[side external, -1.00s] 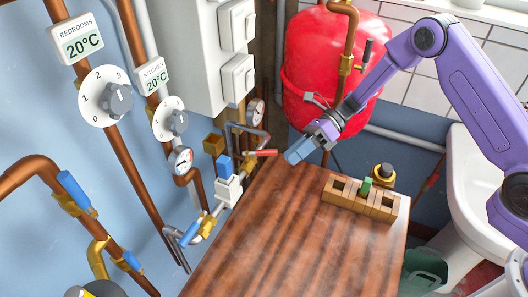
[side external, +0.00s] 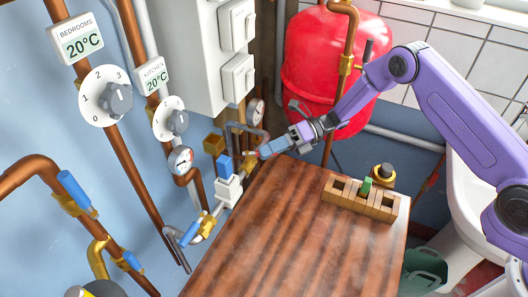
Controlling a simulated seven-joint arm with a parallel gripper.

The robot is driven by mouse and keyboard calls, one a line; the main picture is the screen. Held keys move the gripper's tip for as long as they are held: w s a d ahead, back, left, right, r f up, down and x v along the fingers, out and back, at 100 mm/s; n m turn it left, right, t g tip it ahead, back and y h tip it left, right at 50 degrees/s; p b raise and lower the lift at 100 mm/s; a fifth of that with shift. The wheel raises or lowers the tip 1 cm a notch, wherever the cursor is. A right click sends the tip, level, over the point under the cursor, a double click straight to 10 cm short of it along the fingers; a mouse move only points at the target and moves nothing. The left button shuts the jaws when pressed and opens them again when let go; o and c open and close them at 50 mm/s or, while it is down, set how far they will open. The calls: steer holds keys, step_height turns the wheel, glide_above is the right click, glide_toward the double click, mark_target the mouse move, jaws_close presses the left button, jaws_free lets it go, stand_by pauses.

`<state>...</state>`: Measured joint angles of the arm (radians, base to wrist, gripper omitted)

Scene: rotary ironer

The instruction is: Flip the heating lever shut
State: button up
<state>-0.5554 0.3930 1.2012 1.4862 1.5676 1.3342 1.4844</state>
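My gripper (side external: 268,150) is at the pipework on the blue wall, beyond the far left corner of the wooden worktop (side external: 280,220). Its blue fingertips cover the spot where a red-handled lever showed earlier, so that lever is now mostly hidden. I cannot tell if the fingers touch it, or whether they are open or shut. Just left of the fingertips are a blue block (side external: 224,166) and a white valve body (side external: 229,190). No label shows which lever is the heating one.
Other blue-handled valves sit lower left, including one on a copper pipe (side external: 73,190) and one by the worktop (side external: 190,234). A red tank (side external: 320,75) stands behind my gripper. A wooden block rack (side external: 350,204) sits at the worktop's right edge. The worktop's middle is clear.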

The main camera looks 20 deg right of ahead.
steer(key=shift+x, duration=0.85)
jaws_close()
steer(key=shift+s+a+m+t+h, duration=0.15)
steer(key=shift+s+m+t+h, duration=0.15)
steer(key=shift+m+t, duration=0.8)
steer(key=shift+s+a+m+t+h, duration=0.15)
steer(key=shift+s+m+t+h, duration=0.15)
steer(key=shift+m+t, duration=0.85)
steer(key=shift+s+a+m+t+h, duration=0.25)
steer(key=shift+m+t, duration=0.4)
steer(key=shift+t, duration=0.9)
jaws_free()
steer(key=shift+s, duration=0.1)
